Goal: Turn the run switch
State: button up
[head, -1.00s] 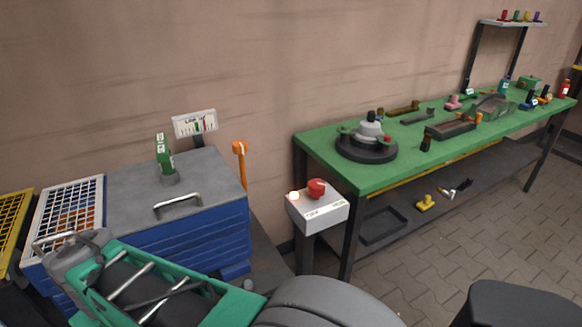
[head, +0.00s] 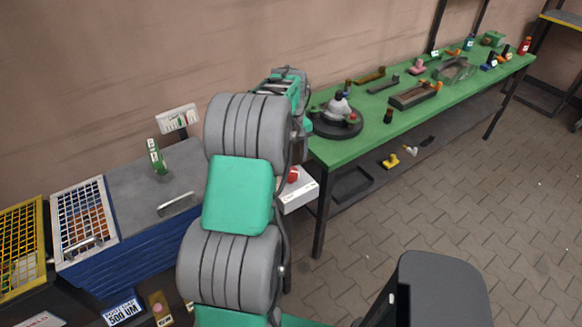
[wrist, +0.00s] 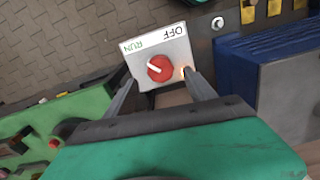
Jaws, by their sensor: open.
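The run switch is a red knob (wrist: 160,68) on a light grey box (wrist: 168,48) in the wrist view. A white mark slants across the knob's left half. The label reads RUN in green at left and OFF at right, upside down. A small lamp (wrist: 183,73) glows by the right finger. My gripper (wrist: 159,80) is open, its two fingers apart on either side of the knob; I cannot tell whether they touch the box. In the head view the box (head: 299,193) and knob (head: 293,174) are partly behind my arm, and the fingers are hidden.
A green workbench (head: 345,150) with several parts stands right of the box. A blue cabinet (head: 135,245) with a grey top, green bottle (head: 156,158) and handle stands at left. White and yellow crates (head: 20,250) are further left.

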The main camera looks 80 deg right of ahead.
aim_at(291, 171)
notch_tip(291, 171, down, 6)
jog(key=shift+r+p, duration=0.2)
jog(key=shift+p, duration=0.25)
jog(key=c, duration=1.4)
